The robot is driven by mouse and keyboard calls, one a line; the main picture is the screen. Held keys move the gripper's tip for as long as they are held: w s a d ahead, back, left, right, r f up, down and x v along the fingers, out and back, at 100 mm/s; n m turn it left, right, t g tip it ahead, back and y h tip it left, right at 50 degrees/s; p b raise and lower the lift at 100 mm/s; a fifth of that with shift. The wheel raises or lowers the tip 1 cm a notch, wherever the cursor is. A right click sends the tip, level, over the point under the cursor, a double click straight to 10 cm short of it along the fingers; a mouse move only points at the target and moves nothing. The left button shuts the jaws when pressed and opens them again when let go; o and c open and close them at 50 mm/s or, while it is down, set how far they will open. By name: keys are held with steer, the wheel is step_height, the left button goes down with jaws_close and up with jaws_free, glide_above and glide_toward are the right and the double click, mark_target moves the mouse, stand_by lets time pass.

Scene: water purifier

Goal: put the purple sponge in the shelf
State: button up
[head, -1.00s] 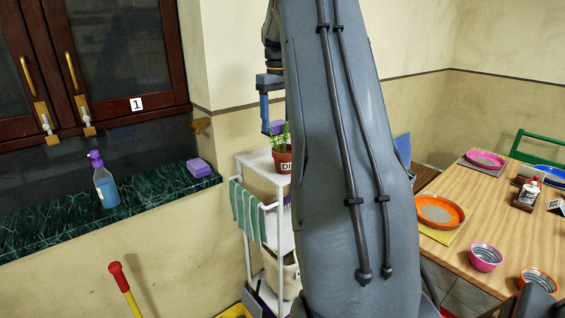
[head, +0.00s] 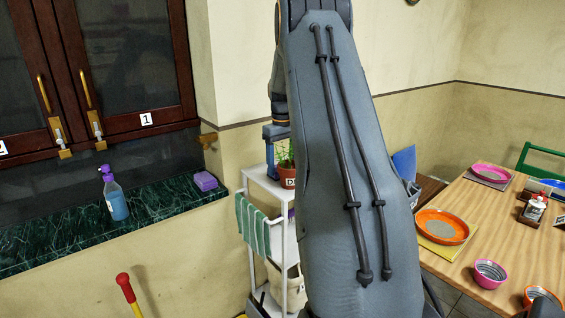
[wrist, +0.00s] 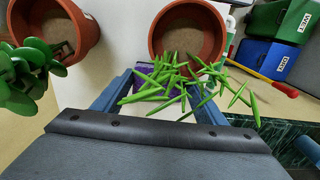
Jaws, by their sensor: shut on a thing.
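My gripper (wrist: 163,82) is shut on a purple sponge (wrist: 150,78), which shows between the two blue fingers in the wrist view. Green spiky leaves of a potted plant partly cover the sponge. In the head view my gripper (head: 275,152) is beside the potted plant (head: 286,170) at the top of the white shelf (head: 258,182); the held sponge is not clear there. The shelf's white top (wrist: 120,50) lies below the gripper in the wrist view. A second purple sponge (head: 205,181) lies on the green marble ledge (head: 150,212).
Two terracotta pots, one left (wrist: 85,40) and one ahead (wrist: 153,45), stand close to the fingers. A striped towel (head: 252,225) hangs on the shelf's side. A blue spray bottle (head: 116,200) stands on the ledge. A table with dishes (head: 485,230) is at right.

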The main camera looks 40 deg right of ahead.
steer(key=shift+f, duration=0.15)
steer(key=o, duration=1)
